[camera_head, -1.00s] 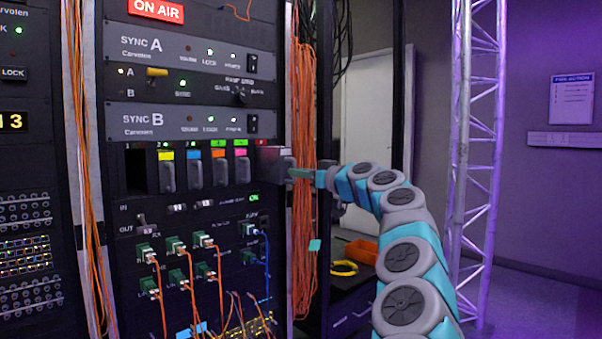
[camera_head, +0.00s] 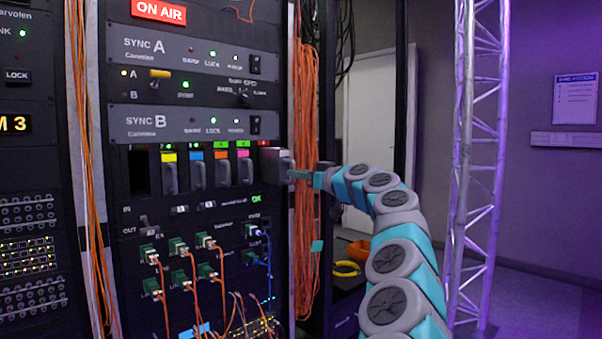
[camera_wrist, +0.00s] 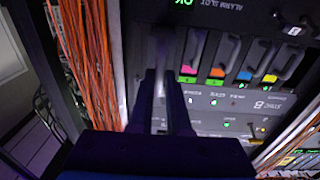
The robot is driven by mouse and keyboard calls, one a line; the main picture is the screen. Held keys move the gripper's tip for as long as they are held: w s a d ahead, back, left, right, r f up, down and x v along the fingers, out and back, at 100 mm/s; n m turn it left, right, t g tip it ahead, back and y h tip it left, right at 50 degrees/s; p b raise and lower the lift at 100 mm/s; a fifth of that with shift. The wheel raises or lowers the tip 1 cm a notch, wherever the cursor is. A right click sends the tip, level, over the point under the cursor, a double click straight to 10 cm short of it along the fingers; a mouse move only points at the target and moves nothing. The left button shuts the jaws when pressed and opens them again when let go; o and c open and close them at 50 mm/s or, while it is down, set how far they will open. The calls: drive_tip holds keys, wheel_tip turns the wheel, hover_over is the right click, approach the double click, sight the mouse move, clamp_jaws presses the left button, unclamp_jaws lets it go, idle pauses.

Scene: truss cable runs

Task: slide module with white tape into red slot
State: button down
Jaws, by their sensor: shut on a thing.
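A grey module (camera_head: 276,164) sticks out at the red-labelled slot (camera_head: 263,143), at the right end of the module row in the head view. My gripper (camera_head: 302,175) is shut on its outer end from the right. The wrist view shows my gripper's two dark fingers (camera_wrist: 160,100) on either side of a pale grey part of the module (camera_wrist: 160,118). How deep the module sits in the slot cannot be told. Its tape cannot be made out clearly, and the slot's opening is hidden behind the module.
Modules with yellow (camera_head: 169,173), blue (camera_head: 196,170), orange (camera_head: 221,168) and pink tape (camera_head: 244,167) sit to the left. A dark empty slot (camera_head: 138,173) is at the far left. Orange cables (camera_head: 305,90) hang close beside my gripper, along the rack's right edge.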

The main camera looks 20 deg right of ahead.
sight(285, 171)
drive_tip(key=shift+p+x, duration=0.6)
drive_tip(key=shift+x, duration=2.65)
drive_tip(key=shift+w+f, duration=0.1)
drive_tip(key=shift+x, duration=1.75)
drive_tip(key=shift+a, duration=0.1)
drive_tip(key=c, duration=0.8)
unclamp_jaws()
drive_tip(key=shift+f, duration=0.1)
